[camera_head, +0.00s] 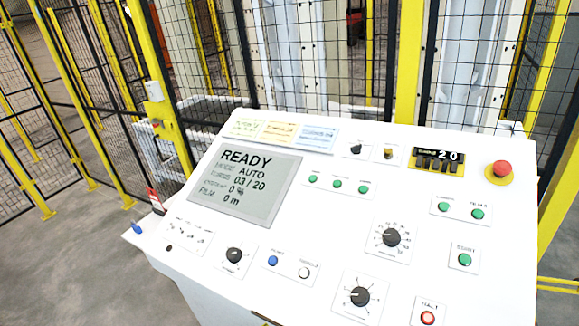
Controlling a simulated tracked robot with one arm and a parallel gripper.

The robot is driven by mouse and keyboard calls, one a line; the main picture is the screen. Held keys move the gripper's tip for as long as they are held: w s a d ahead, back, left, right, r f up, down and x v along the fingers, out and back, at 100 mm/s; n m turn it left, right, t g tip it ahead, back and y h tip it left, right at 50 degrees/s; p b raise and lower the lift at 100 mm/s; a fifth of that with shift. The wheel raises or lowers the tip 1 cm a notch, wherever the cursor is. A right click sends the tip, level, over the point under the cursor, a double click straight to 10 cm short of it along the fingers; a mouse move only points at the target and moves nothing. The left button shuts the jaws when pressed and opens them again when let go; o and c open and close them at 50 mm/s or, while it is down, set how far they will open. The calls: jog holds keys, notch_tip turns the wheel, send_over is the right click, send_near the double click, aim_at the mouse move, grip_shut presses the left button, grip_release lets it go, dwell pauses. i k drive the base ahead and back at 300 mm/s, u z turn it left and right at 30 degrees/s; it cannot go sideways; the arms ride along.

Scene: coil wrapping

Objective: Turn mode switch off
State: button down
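A white control panel (330,215) fills the lower middle of the view, tilted in the picture. Its grey display (243,185) reads READY, mode AUTO, 03 / 20, 0 % and 0 m. A black rotary knob (234,255) sits on a white plate below the display. Two more black rotary knobs, one at right of centre (392,237) and one near the bottom edge (360,296), have marked scales. A small black switch (355,148) and a brass-coloured switch (388,153) sit near the top. The labels are too small to tell which is the mode switch. My gripper is not in view.
A red emergency button (502,169) on a yellow base is at the panel's upper right. Several green buttons, a blue button (272,260) and a red button (428,317) are spread around. Yellow-posted mesh fencing (408,70) stands behind.

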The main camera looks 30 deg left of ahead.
aim_at(356, 150)
jog(key=k, duration=1.3)
jog(key=u, duration=0.4)
jog(key=i, duration=0.6)
jog(key=u, duration=0.95)
jog(key=i, duration=1.55)
jog(key=z, duration=0.7)
jog(key=i, duration=0.9)
jog(key=z, duration=0.55)
jog(key=k, duration=0.8)
